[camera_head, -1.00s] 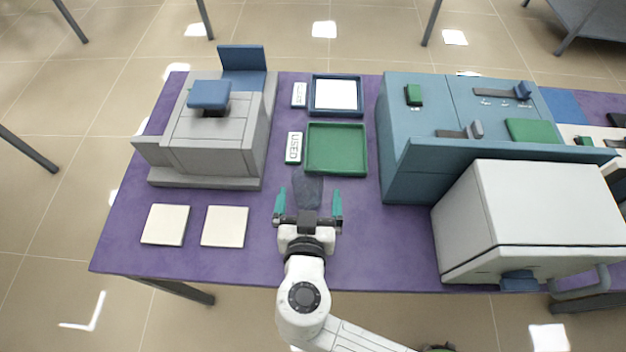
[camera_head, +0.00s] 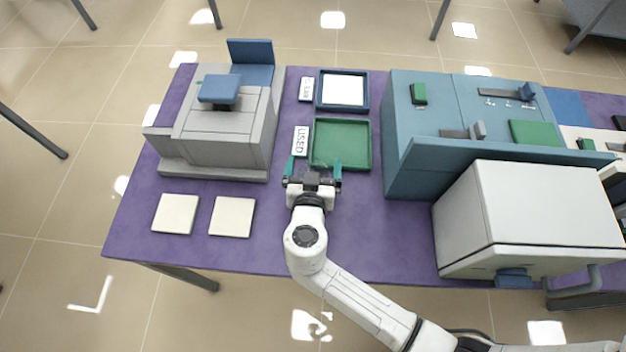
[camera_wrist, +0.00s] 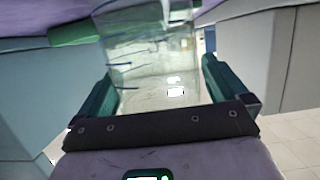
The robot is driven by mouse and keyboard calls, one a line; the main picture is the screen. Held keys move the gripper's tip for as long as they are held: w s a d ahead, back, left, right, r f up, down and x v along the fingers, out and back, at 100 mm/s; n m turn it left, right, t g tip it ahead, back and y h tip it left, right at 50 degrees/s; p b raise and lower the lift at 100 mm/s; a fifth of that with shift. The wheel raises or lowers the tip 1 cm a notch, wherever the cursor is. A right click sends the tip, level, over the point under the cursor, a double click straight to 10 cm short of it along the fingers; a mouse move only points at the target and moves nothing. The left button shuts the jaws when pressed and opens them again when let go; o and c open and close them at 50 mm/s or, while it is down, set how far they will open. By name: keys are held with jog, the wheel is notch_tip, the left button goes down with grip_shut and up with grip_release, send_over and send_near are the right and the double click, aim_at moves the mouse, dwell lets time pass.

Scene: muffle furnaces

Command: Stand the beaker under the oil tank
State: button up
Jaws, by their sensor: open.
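The beaker (camera_wrist: 150,62) is clear glass with dark marks and stands out in the wrist view between my fingers. My gripper (camera_head: 314,169) is open, with one green finger on each side of the beaker; it also shows in the wrist view (camera_wrist: 157,82). I cannot tell whether the fingers touch the glass. In the head view the beaker is hardly visible against the green tray's front edge. The grey machine (camera_head: 215,140) with a blue top block (camera_head: 219,90) stands at the left of the table; I cannot tell for sure that it is the oil tank.
A green tray (camera_head: 342,166) lies just beyond my gripper, with a blue-framed tray (camera_head: 343,106) behind it. A USED label (camera_head: 301,140) is beside the green tray. Two pale tiles (camera_head: 232,216) lie front left. A teal cabinet (camera_head: 420,130) and white furnace (camera_head: 535,215) stand right.

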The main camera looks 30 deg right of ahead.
jog(key=c, duration=1.1)
jog(key=shift+r, duration=0.2)
